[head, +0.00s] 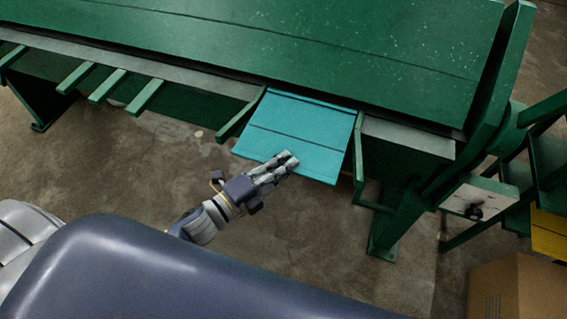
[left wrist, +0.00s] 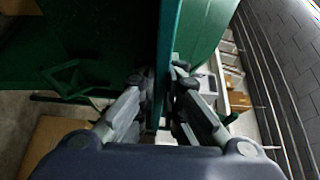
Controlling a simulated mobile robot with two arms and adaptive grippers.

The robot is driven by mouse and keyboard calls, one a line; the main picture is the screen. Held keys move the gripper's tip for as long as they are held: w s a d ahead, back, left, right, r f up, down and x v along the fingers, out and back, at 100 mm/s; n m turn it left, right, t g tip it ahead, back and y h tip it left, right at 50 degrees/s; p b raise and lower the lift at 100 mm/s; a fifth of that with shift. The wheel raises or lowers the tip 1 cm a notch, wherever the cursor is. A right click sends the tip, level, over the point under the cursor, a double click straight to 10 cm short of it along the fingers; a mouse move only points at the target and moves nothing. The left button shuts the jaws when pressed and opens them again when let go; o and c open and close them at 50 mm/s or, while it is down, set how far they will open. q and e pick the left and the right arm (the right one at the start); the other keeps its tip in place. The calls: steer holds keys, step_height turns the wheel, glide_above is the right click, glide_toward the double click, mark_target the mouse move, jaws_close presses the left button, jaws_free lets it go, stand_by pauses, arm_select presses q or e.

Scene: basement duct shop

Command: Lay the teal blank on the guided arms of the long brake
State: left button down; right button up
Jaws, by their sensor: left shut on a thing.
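The teal blank (head: 297,134) is a flat sheet with dark lines across it. It lies at the front edge of the green long brake (head: 300,40), its far edge at the brake's grey bed. Guided arms flank it, one on the left (head: 240,117) and one on the right (head: 359,150). My left gripper (head: 290,160) is shut on the blank's near edge. In the left wrist view the blank shows edge-on (left wrist: 165,60) between the fingers (left wrist: 160,85). Whether the blank rests on the arms is hard to tell. My right gripper is not in view.
Several more green arms (head: 110,86) stick out from the brake at the left. A white control box (head: 478,200) is at the right, with a cardboard box (head: 515,290) below it. The concrete floor in front of the brake is clear.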

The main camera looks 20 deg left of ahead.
arm_select(q)
steer(key=shift+f, duration=0.1)
steer(key=c, duration=1.8)
jaws_free()
steer(key=shift+o, duration=0.2)
steer(key=shift+s, duration=0.1)
steer(key=b+v, duration=0.2)
steer(key=v, duration=0.9)
steer(key=shift+s+a, duration=0.2)
steer(key=shift+s, duration=0.15)
